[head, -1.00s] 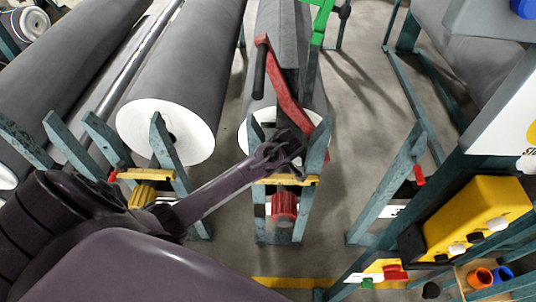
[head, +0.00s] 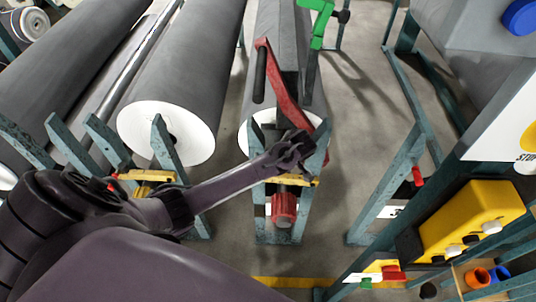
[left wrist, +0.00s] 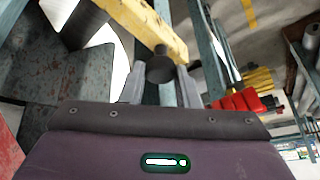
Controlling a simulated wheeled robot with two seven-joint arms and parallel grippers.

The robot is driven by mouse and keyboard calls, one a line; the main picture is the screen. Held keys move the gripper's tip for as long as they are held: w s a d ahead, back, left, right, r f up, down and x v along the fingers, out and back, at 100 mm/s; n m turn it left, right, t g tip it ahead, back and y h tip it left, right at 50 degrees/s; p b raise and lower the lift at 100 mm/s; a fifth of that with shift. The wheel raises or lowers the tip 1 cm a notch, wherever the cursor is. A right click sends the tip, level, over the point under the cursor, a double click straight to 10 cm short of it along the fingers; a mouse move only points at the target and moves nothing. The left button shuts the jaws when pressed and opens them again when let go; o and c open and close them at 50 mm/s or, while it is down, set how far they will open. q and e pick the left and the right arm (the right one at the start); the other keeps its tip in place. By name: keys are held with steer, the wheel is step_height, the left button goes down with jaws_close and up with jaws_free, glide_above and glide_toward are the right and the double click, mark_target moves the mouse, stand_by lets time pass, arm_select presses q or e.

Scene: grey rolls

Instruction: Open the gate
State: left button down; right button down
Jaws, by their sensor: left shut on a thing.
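A yellow bar (head: 303,181) crosses the teal stand below the white-ended middle roll, and I take it to be the gate. It also shows in the left wrist view (left wrist: 150,24), with a dark round knob (left wrist: 160,66) on it. My left gripper (head: 298,146) is at the stand, just above the bar in the head view. In the left wrist view its two grey fingers (left wrist: 160,84) are shut on the knob, one on each side. In the head view my gripper hides the knob. My right gripper is not in view.
A red lever (head: 286,98) with a black handle (head: 260,75) leans over the roll (head: 279,45), close to my gripper. A red cylinder (head: 284,208) sits below the bar. Another grey roll (head: 190,65) lies left. A yellow button box (head: 470,218) stands right.

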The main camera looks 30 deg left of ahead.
arm_select(q)
steer(key=shift+w+d+r+g+y, duration=0.35)
steer(key=shift+d+r+y, duration=0.25)
steer(key=shift+r, duration=0.2)
steer(key=shift+w+d+r+g+y, duration=0.25)
steer(key=shift+w+d+r+y, duration=0.1)
steer(key=shift+d+r+y, duration=0.35)
steer(key=shift+a, duration=0.15)
steer(key=c, duration=1.1)
jaws_free()
steer(key=shift+r, duration=0.1)
steer(key=v, duration=0.8)
steer(key=shift+b, duration=0.3)
